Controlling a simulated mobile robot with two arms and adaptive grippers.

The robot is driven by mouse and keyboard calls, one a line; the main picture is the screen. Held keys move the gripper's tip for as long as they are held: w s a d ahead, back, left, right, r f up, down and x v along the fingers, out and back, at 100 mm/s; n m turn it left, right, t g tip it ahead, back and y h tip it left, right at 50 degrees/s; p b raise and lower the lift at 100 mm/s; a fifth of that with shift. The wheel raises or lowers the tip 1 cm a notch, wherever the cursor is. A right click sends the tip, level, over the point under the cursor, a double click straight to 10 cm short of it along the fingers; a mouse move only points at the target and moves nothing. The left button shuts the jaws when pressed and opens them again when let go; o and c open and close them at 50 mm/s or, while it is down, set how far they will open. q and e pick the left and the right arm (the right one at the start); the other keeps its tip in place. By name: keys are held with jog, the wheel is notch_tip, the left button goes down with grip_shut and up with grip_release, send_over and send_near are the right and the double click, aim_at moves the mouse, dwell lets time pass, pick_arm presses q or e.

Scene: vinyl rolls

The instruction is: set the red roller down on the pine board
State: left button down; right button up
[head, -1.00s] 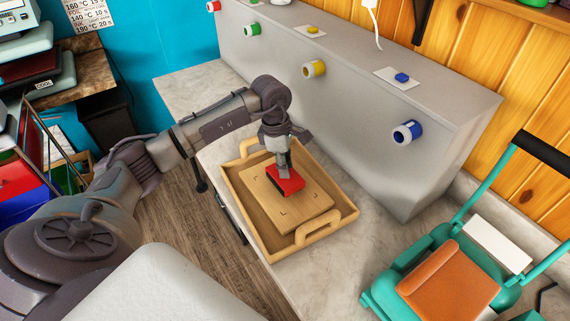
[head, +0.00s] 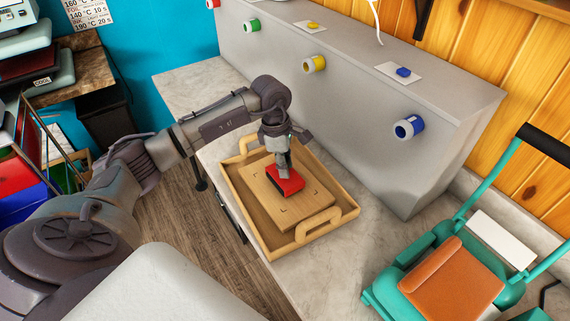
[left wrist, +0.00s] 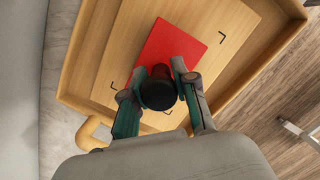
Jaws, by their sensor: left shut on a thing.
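The red roller shows in the head view as a red block (head: 289,186) over the middle of the pine board (head: 302,211). In the left wrist view it is a flat red body (left wrist: 182,44) with a dark round grip (left wrist: 158,90). My left gripper (head: 284,171) is above it, its fingers (left wrist: 158,86) shut on either side of the dark grip. The red body is very close to the board; I cannot tell whether it touches. The board has dark corner marks and lies inside a wooden tray (head: 243,206). My right gripper is out of view.
A grey raised ledge with coloured knobs, including a yellow one (head: 314,64) and a blue one (head: 409,126), stands behind the tray. A teal machine with an orange pad (head: 452,283) is at the right. Bare counter (head: 345,262) lies between it and the tray.

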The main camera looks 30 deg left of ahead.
pick_arm(q)
jog(key=shift+f+b, duration=0.15)
jog(key=shift+b, duration=0.15)
grip_release()
dwell(0.8)
dwell(0.4)
